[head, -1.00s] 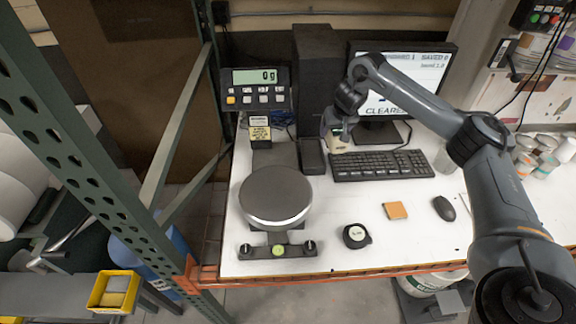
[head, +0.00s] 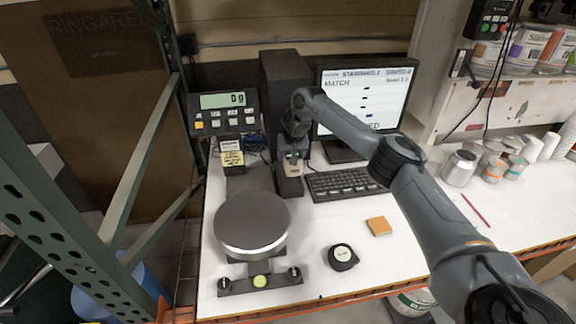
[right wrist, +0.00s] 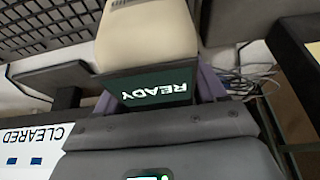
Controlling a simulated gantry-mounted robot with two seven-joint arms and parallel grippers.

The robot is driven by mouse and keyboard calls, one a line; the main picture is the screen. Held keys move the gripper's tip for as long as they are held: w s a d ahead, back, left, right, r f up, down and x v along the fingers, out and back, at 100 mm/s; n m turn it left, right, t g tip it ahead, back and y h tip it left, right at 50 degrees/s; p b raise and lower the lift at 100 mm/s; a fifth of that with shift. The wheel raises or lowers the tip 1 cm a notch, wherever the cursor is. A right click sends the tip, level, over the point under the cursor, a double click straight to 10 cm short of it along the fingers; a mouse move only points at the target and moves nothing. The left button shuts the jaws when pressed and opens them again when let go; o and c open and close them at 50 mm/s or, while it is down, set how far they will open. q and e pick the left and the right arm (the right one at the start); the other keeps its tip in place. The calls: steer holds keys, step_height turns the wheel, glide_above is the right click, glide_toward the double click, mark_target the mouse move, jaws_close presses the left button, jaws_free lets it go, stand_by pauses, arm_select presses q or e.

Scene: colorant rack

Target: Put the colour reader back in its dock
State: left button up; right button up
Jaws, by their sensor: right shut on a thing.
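The colour reader (head: 293,167), cream with a dark face, is held by my right gripper (head: 292,154). In the right wrist view the reader (right wrist: 147,38) shows a lit "READY" screen, with the purple-grey fingers of my right gripper (right wrist: 155,92) on either side. The dark dock (head: 290,187) stands on the bench left of the keyboard. In the head view the reader overlaps the dock's upper end; I cannot tell whether it touches or hovers. My left gripper is not in view.
A round scale (head: 252,222) stands front left of the dock, with its display (head: 222,112) behind. The keyboard (head: 342,183) is close on the right, and the monitor (head: 362,95) behind it.

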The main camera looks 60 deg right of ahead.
steer(key=shift+w+a+f, duration=0.1)
steer(key=shift+w+f, duration=0.2)
steer(key=shift+w, duration=0.2)
steer(key=shift+f, duration=1.9)
steer(key=shift+f, duration=0.15)
steer(key=o, duration=1.6)
